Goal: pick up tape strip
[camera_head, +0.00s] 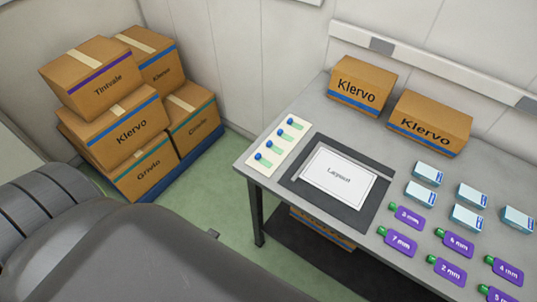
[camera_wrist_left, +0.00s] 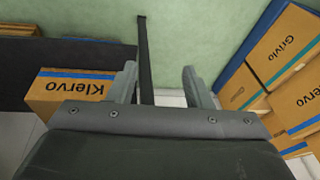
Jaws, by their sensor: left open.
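Several tape strips, green with dark blue ends, lie in a slanting row on a cream card (camera_head: 262,182) at the table's left end in the head view. One strip (camera_head: 273,159) is near the middle of the row; another (camera_head: 297,125) is at its far end. My left gripper (camera_wrist_left: 159,78) shows in the left wrist view with its two fingers apart and nothing between them. It is low, facing the green floor, a table leg and boxes; no strip shows in that view. My left arm fills the lower left of the head view. My right gripper is not seen.
A dark mat (camera_head: 294,180) with a white sheet (camera_head: 338,179) lies beside the card. Cartons (camera_head: 361,83) line the back. Stacked cartons (camera_head: 125,130) stand left. A carton (camera_wrist_left: 68,93) sits below the table.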

